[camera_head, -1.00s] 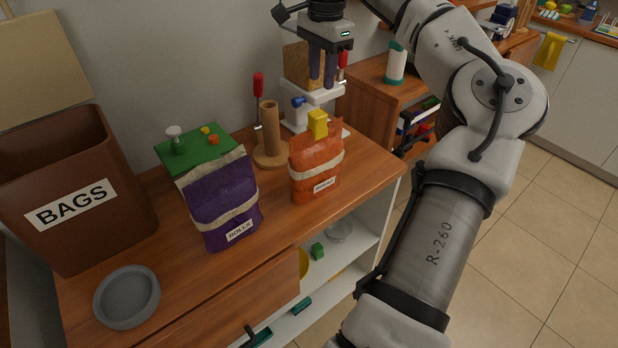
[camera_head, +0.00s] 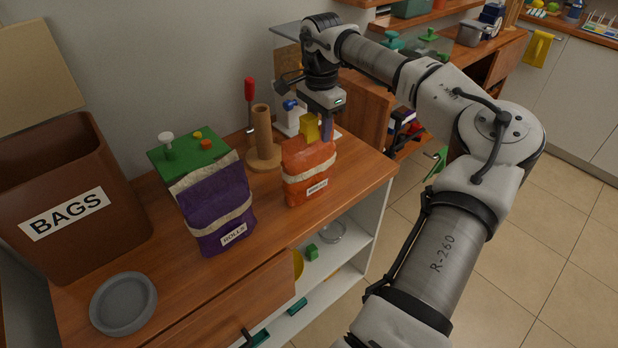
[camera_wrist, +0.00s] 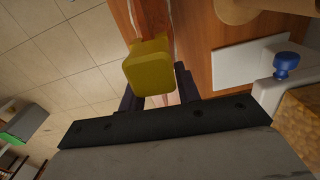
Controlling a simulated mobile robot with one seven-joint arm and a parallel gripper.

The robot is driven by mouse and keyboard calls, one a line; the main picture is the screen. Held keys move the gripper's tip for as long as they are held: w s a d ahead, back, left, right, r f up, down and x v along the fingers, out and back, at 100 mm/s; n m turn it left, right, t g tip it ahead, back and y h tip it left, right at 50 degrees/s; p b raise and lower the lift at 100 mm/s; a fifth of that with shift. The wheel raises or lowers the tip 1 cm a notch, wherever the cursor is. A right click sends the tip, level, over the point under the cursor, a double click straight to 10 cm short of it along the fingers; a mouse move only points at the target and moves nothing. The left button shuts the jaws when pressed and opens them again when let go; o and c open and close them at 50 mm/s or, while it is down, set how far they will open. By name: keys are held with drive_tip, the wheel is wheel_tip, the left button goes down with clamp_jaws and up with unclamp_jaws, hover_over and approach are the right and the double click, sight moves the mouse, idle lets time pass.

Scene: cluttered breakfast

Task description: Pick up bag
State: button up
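An orange bag (camera_head: 309,174) with a cream band and a small label stands upright on the wooden counter. A yellow block-like grip (camera_head: 309,128) sticks up from its top. A purple bag (camera_head: 219,206) labelled ROLLS stands to its left. My gripper (camera_head: 326,128) is low over the orange bag, its fingers pointing down beside the yellow grip. In the wrist view the yellow grip (camera_wrist: 150,66) sits between the two dark fingers of my gripper (camera_wrist: 158,84), which are apart. Whether either finger touches it is hard to tell.
A brown bin (camera_head: 75,200) labelled BAGS stands at the left, with a grey bowl (camera_head: 124,304) in front. A green board with knobs (camera_head: 186,152) lies behind the purple bag. A wooden post (camera_head: 263,135) and a white device with a blue knob (camera_head: 290,117) stand close behind the orange bag.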

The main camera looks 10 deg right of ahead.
drive_tip(key=shift+f, duration=0.55)
clamp_jaws()
drive_tip(key=shift+r, duration=0.1)
idle(0.9)
